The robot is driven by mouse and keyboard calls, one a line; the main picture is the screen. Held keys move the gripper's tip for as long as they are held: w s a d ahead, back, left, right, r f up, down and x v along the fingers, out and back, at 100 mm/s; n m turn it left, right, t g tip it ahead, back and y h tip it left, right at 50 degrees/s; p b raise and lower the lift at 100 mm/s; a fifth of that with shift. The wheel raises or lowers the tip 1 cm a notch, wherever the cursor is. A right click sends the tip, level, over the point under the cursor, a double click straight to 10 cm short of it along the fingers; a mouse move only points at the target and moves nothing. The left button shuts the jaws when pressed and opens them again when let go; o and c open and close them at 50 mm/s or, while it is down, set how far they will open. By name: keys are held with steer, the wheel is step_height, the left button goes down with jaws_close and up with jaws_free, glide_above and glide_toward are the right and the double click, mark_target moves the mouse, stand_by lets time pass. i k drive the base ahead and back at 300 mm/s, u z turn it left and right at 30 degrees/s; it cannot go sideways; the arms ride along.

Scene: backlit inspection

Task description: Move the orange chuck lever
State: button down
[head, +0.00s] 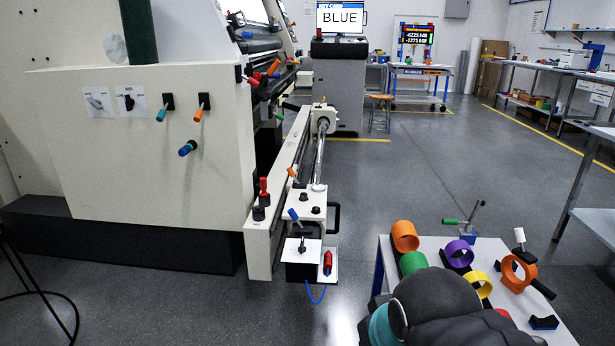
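Two orange-handled levers are on the cream machine. One orange lever (199,113) hangs from a black mount on the front panel, right of a teal-handled lever (162,113) and above a blue-handled one (187,148). A smaller orange lever (292,173) sits on the rail beside the metal shaft, behind a blue lever (295,215). No readable label tells which one is the chuck lever. Nothing touches either lever. Dark links of my arm fill the bottom right, in front of the white table; my gripper does not show.
The white table (432,244) carries orange, green, purple and yellow rings and an orange clamp (517,271). A black box (300,262) with a blue cable stands at the rail's near end. Grey floor (395,185) beyond the table is clear.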

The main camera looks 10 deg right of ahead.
mark_target(290, 170)
steer(key=k, duration=0.6)
steer(key=u, duration=0.5)
steer(key=i, duration=0.9)
steer(key=u, duration=0.35)
steer(key=i, duration=1.1)
steer(key=z, duration=0.6)
steer(key=i, duration=0.45)
steer(key=z, duration=0.2)
